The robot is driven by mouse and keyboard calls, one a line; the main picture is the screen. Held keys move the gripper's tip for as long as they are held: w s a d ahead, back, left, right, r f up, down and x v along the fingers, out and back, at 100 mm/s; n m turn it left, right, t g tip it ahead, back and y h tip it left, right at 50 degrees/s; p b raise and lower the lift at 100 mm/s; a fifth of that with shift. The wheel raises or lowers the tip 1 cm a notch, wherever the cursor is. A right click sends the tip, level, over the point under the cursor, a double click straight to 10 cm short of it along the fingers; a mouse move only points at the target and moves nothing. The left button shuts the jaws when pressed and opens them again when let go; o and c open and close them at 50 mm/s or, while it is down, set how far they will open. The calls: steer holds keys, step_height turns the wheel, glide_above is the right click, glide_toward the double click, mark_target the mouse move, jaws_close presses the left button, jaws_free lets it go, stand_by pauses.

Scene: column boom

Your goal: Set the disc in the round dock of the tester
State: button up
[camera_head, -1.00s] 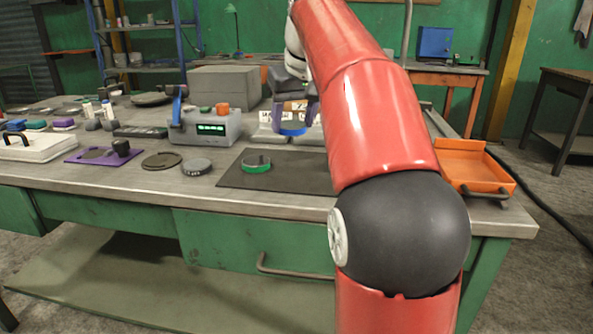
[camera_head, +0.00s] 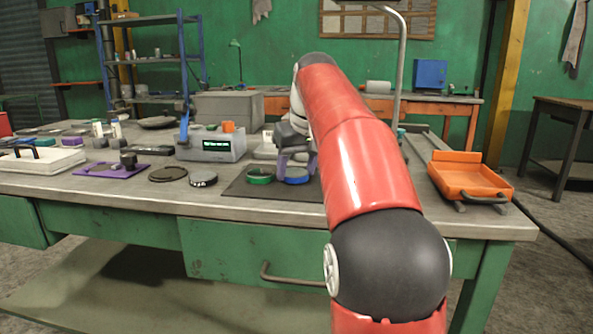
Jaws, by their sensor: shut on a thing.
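My gripper (camera_head: 296,162), with purple fingers, points down over the dark mat (camera_head: 237,189). It is shut on a blue disc (camera_head: 297,179), low at the mat; I cannot tell whether the disc touches it. A green ring-shaped piece (camera_head: 259,177) lies on the mat just left of the blue disc. The tester (camera_head: 212,147) appears to be the grey box with a lit display, left of and behind the gripper, with an orange knob (camera_head: 228,127) on top. I cannot make out its round dock. My red arm hides the mat's right part.
Left of the mat lie a dark round piece (camera_head: 203,179), a flat dark disc (camera_head: 168,174) and a purple plate (camera_head: 96,171) with a black knob. An orange tray (camera_head: 464,182) stands at the right end. A pale box-like device stands behind the gripper.

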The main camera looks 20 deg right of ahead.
steer(key=shift+f, duration=0.1)
steer(key=o, duration=1.2)
steer(key=shift+p+v, duration=2)
steer(key=shift+v, duration=4.1)
